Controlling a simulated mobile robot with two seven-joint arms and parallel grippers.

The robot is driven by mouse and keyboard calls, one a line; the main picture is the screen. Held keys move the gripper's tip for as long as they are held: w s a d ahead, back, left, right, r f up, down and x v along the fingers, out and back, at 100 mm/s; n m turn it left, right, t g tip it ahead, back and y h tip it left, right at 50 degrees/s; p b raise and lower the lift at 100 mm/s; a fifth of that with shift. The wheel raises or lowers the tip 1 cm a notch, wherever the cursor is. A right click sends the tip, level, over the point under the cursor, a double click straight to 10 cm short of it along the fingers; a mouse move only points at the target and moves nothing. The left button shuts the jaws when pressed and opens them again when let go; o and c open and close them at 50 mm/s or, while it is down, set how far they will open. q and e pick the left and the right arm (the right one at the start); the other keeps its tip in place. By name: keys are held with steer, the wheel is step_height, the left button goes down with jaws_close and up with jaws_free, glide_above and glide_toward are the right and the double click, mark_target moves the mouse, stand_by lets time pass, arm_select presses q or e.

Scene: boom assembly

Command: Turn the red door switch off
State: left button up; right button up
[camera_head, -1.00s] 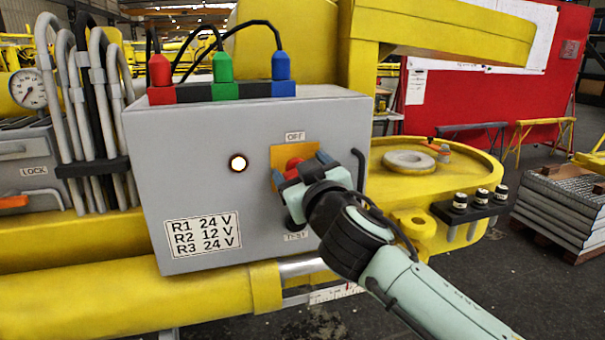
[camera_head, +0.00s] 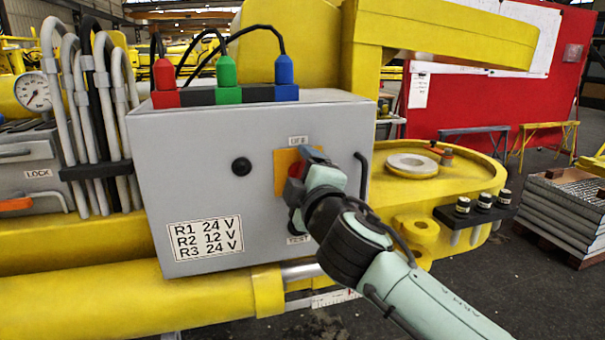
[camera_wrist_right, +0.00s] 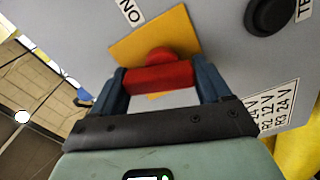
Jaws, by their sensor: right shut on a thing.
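The red door switch (camera_head: 296,171) sits on a yellow plate (camera_head: 284,160) on the front of the grey box (camera_head: 200,160). The round lamp (camera_head: 241,166) on the box front is dark. A black knob (camera_wrist_right: 270,14) by the TEST label shows in the wrist view. My left gripper is not in view.
Red, green and blue plugs (camera_head: 228,80) with black cables stand on the box top. A dark handle (camera_head: 361,175) is at the box's right side. Grey hoses (camera_head: 72,120) and a gauge (camera_head: 32,92) are at left. A yellow boom part (camera_head: 440,180) lies right of the box.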

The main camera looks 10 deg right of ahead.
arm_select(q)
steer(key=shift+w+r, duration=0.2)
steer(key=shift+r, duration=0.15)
arm_select(e)
steer(key=shift+a+n, duration=0.1)
steer(key=shift+n, duration=1.9)
steer(key=o, duration=1)
steer(key=shift+c, duration=0.2)
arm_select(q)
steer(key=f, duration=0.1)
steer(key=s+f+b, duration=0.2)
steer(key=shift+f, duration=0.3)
arm_select(e)
steer(key=s, duration=1.3)
steer(key=shift+s+d, duration=0.2)
steer(key=shift+d, duration=0.05)
steer(key=shift+f, duration=0.1)
